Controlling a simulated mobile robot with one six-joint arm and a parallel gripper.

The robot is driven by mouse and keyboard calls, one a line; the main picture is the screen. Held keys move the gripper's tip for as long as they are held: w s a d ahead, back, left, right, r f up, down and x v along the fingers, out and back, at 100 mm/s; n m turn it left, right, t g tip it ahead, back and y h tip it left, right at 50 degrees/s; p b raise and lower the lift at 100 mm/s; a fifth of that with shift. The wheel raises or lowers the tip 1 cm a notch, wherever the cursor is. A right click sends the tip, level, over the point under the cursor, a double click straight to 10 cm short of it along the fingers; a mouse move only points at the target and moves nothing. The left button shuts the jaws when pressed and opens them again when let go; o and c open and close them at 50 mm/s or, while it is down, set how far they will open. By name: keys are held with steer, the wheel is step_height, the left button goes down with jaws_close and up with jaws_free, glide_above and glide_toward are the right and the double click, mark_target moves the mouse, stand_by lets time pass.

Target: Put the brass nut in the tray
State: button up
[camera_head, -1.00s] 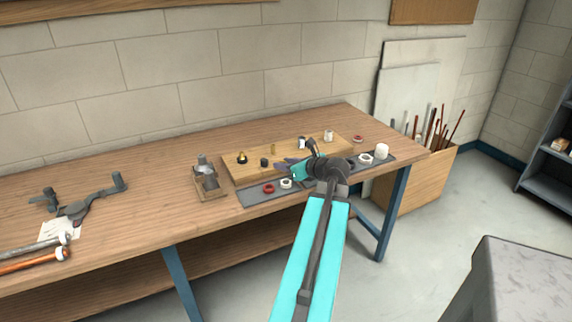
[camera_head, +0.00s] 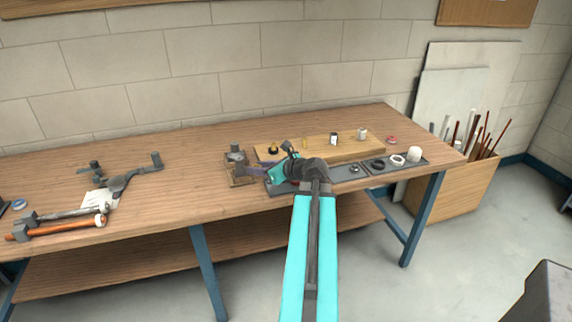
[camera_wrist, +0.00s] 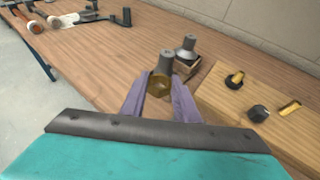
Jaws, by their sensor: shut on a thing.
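In the head view my gripper (camera_head: 252,168) is beside the small wooden stand (camera_head: 241,181), and the nut is not distinguishable there. The dark grey tray (camera_head: 343,174) lies along the bench's front edge, to the right of my gripper. My arm hides part of its left side.
A wooden board (camera_head: 345,150) with upright fittings stands behind the tray. A black ring (camera_head: 378,164), a white ring (camera_head: 398,160) and a white cap (camera_head: 414,154) are at the tray strip's right. Hammers (camera_head: 65,228) and a clamp-like tool (camera_head: 125,182) lie at left. Bare bench lies between.

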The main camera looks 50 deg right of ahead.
steer(key=w+a+n+y, duration=0.2)
steer(key=w+a, duration=0.2)
steer(key=a, duration=0.4)
steer(key=w+a+f+n+y, duration=0.1)
steer(key=w+a+y, duration=0.1)
steer(key=w+a, duration=0.3)
steer(key=w+a+f+n+g+y, duration=0.1)
steer(key=w+a, duration=0.3)
steer(key=a, duration=0.9)
steer(key=shift+w+a+f+n+y, duration=0.15)
steer(key=shift+w+f+n+y, duration=0.2)
steer(key=shift+n+y, duration=0.4)
steer(key=a+f+n+g+y, duration=0.1)
steer(key=a+n+g+y, duration=0.3)
steer(key=a, duration=1.8)
steer(key=shift+s+a+n+y, duration=0.4)
steer(key=shift+n+y, duration=0.35)
steer(key=shift+n, duration=0.3)
steer(key=shift+d+f+g, duration=0.1)
steer(key=shift+g, duration=0.2)
